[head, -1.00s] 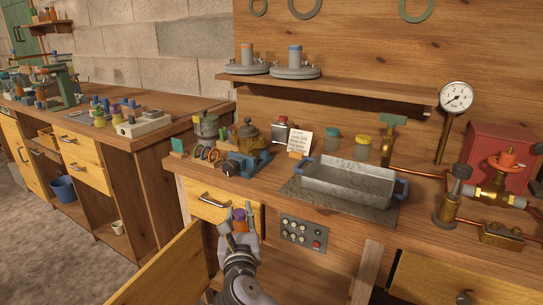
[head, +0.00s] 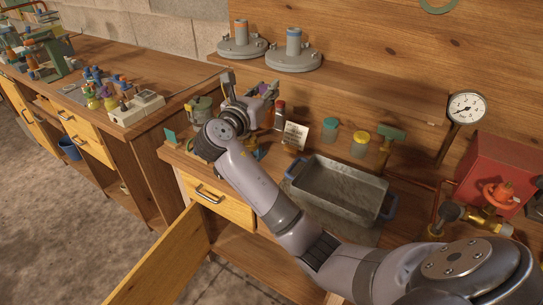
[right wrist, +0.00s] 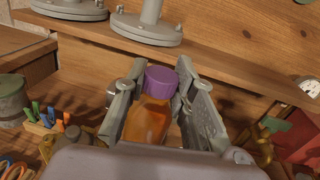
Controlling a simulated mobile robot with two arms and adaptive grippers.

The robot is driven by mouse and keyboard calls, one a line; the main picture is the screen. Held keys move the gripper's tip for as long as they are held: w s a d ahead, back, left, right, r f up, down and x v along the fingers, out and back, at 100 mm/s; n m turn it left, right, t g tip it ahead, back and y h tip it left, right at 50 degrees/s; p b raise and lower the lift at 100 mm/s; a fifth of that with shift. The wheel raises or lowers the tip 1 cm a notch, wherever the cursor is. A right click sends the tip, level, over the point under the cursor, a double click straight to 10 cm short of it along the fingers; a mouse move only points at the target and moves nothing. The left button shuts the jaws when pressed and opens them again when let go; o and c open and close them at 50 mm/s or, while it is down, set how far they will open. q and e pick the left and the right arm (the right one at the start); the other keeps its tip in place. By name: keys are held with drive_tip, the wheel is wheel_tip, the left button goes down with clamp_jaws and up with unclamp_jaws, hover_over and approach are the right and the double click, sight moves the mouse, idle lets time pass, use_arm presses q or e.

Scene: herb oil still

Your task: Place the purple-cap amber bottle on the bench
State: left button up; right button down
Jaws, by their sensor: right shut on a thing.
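The amber bottle (right wrist: 148,122) with its purple cap (right wrist: 161,81) is between the fingers of my right gripper, upright in the right wrist view. My right gripper (right wrist: 157,100) is shut on it. In the head view the right gripper (head: 256,98) is raised above the back left part of the near bench (head: 186,158), below the shelf's level or in front of it. The bottle is mostly hidden there by the gripper; only a bit of purple shows. My left gripper is not in view.
A metal tray (head: 338,190), a note card (head: 295,135), a teal-lidded jar (head: 330,130) and a yellow-lidded jar (head: 360,143) stand on the bench. A grey pot (head: 201,108) is at left. The shelf (head: 350,98) holds two flanged pieces. A door hangs open below.

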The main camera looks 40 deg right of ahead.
wheel_tip(320, 180, down, 19)
drive_tip(key=b, duration=0.1)
drive_tip(key=shift+s+a, duration=0.15)
drive_tip(key=shift+a, duration=0.15)
drive_tip(key=shift+f, duration=0.2)
drive_tip(key=c, duration=1.6)
unclamp_jaws()
drive_tip(key=shift+r, duration=0.1)
drive_tip(key=v, duration=1.2)
drive_tip(key=shift+b, duration=0.4)
